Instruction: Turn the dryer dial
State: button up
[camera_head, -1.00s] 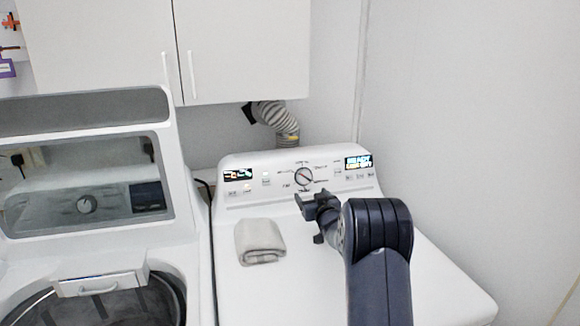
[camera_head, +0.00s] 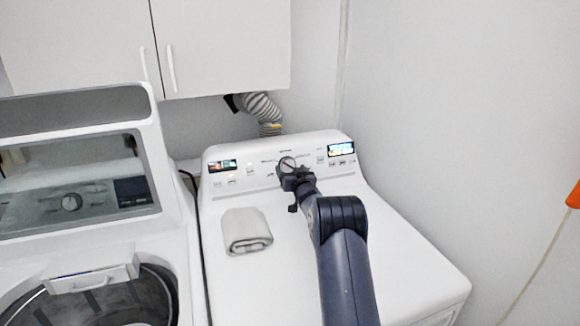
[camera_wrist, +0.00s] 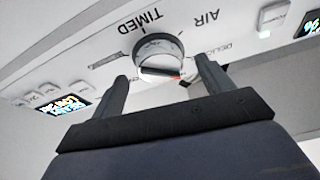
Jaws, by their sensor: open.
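The dryer dial (camera_wrist: 158,56) is a round silver knob on the white dryer's control panel, with TIMED and AIR printed near it. In the head view the dial (camera_head: 287,163) is partly hidden behind my gripper (camera_head: 293,178). In the wrist view my gripper (camera_wrist: 162,84) is open, with one finger on each side of the dial's near edge. I cannot tell whether the fingers touch the dial. The dryer (camera_head: 310,245) stands at the right.
A folded grey cloth (camera_head: 246,231) lies on the dryer top left of my arm. A washer (camera_head: 75,255) with its lid raised stands at the left. White cabinets (camera_head: 215,45) hang above, and a wall (camera_head: 450,130) is at the right.

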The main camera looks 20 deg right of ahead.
jog(key=shift+w, duration=0.95)
jog(key=c, duration=1)
jog(key=shift+o, duration=0.2)
jog(key=shift+d+n+y, duration=0.1)
jog(key=shift+n+y, duration=0.4)
jog(key=shift+n, duration=0.8)
jog(key=o, duration=1)
jog(key=shift+c, duration=0.2)
jog(key=shift+s, duration=0.1)
jog(key=s+b, duration=0.3)
jog(key=s, duration=0.7)
jog(key=shift+s+b, duration=0.3)
jog(key=shift+b, duration=0.05)
